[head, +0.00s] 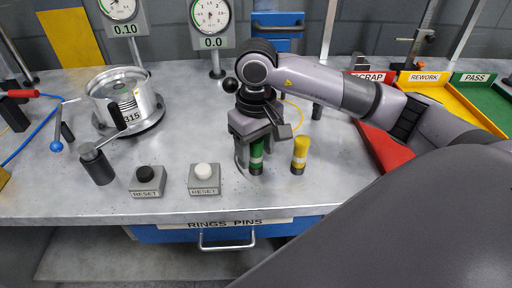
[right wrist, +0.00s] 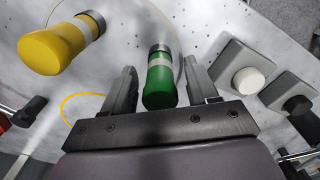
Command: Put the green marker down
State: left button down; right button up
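The green marker (head: 257,158), with a pale band and dark base, appears to stand upright on the grey bench top near its front edge. My right gripper (head: 257,140) is directly above and around its upper part. In the right wrist view the green marker (right wrist: 160,80) is between the two fingers of my right gripper (right wrist: 162,85). A narrow gap shows on each side, so the fingers are open and apart from it. My left gripper is not in view.
A yellow marker (head: 299,155) stands close to the right. A white reset button (head: 203,172) and a black one (head: 146,175) sit to the left. Red (head: 388,150), yellow and green trays are at right. A metal ring fixture (head: 125,98) stands at left.

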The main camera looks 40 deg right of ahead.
jog(key=shift+r, duration=0.1)
jog(key=shift+r+p, duration=0.2)
jog(key=shift+p, duration=0.15)
notch_tip(320, 180, up, 12)
jog(key=shift+f, duration=0.1)
dwell(0.3)
dwell(0.5)
